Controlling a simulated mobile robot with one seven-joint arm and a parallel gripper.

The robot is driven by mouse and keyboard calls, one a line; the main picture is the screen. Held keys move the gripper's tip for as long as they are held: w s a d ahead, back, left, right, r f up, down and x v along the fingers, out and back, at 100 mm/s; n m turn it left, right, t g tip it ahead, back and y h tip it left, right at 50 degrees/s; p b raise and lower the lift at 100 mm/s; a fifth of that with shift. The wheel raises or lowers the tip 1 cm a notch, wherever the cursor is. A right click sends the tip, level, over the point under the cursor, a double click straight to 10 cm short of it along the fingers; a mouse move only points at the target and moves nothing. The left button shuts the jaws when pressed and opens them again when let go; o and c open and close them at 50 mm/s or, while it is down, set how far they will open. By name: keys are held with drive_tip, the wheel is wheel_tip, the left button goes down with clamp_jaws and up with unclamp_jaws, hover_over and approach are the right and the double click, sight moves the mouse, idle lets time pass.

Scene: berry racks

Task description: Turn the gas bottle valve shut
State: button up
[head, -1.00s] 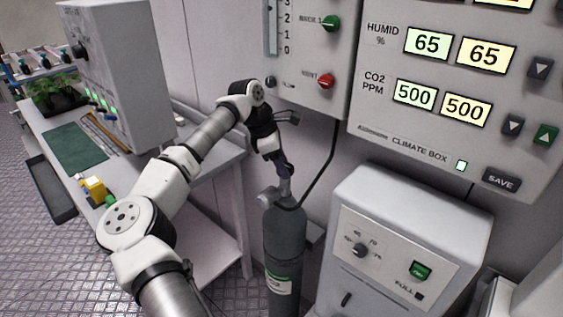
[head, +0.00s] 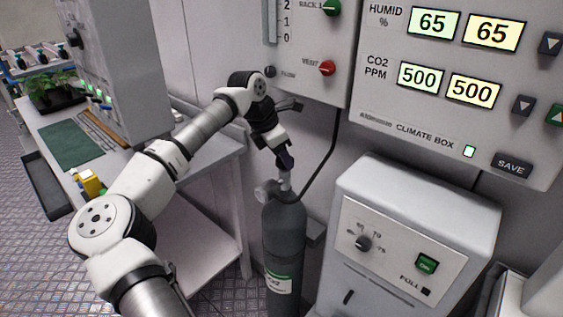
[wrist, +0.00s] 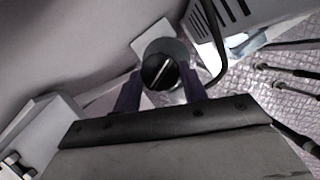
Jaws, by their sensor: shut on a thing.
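The grey gas bottle (head: 284,232) stands upright against the wall, with a green and white label low on its side. Its valve is at the top, under my gripper (head: 285,162). In the wrist view the valve knob (wrist: 158,71) is round and black with a pale line across its top, slanting up to the right. The two dark fingers of my gripper (wrist: 160,88) stand on either side of the knob and are shut on it. The finger contact itself is partly hidden in the head view.
A dark hose (head: 322,170) runs from the bottle top up to the wall panel. A white dehumidifier-like box (head: 400,205) with a dial stands close on the right. A bench (head: 205,165) with a green mat is on the left. The climate box panel (head: 450,120) hangs above.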

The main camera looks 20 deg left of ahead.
drive_tip(key=n+b, duration=0.2)
drive_tip(key=n+y+b, duration=0.1)
drive_tip(key=n+b, duration=0.1)
drive_tip(key=n+t+y+b, duration=0.1)
drive_tip(key=n+b, duration=0.1)
drive_tip(key=shift+s+d+f, duration=0.15)
drive_tip(key=shift+d+f, duration=0.05)
drive_tip(key=shift+f, duration=0.05)
drive_tip(key=n+y+b, duration=0.1)
drive_tip(key=n, duration=0.1)
drive_tip(key=n+y+b, duration=0.1)
drive_tip(key=n+b, duration=0.3)
drive_tip(key=shift+d+n+y, duration=0.3)
drive_tip(key=shift+n+y, duration=0.1)
drive_tip(key=n, duration=0.1)
drive_tip(key=n+g+y+b, duration=0.1)
drive_tip(key=n, duration=0.1)
drive_tip(key=n+b, duration=0.1)
drive_tip(key=n, duration=0.1)
drive_tip(key=shift+d+r+g+y, duration=0.2)
drive_tip(key=shift+d+g+y, duration=0.1)
drive_tip(key=shift+y, duration=0.1)
drive_tip(key=n, duration=0.2)
drive_tip(key=n+g, duration=0.1)
drive_tip(key=n, duration=0.2)
drive_tip(key=shift+w+n+g+y, duration=0.3)
drive_tip(key=shift+n+g+y, duration=0.1)
drive_tip(key=o, duration=0.9)
drive_tip(key=shift+o, duration=0.2)
drive_tip(key=shift+r, duration=0.1)
